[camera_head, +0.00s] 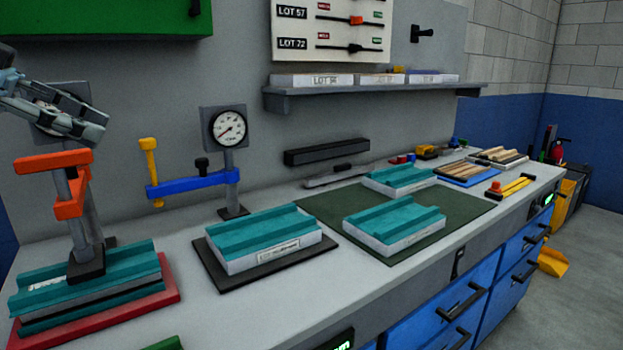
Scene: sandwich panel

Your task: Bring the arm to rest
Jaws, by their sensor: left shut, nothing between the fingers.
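My left gripper (97,126) is at the upper left of the head view, grey, with its fingers shut and empty. It hangs in the air in front of the grey back panel, just above an orange clamp-like part (70,182) on a post. The post's dark foot (86,264) rests on a stack of teal-topped panels (40,296) on a red board (165,286). The gripper appears apart from the orange part, though the exact gap is hard to tell. My right gripper is not in view.
A dial gauge (230,128) stands behind a teal panel (255,232) on a dark mat (212,270). More teal panels (395,216) lie on a green mat (325,205). A blue-and-yellow clamp (190,186) is at the back panel. A shelf (375,97) juts out above the bench.

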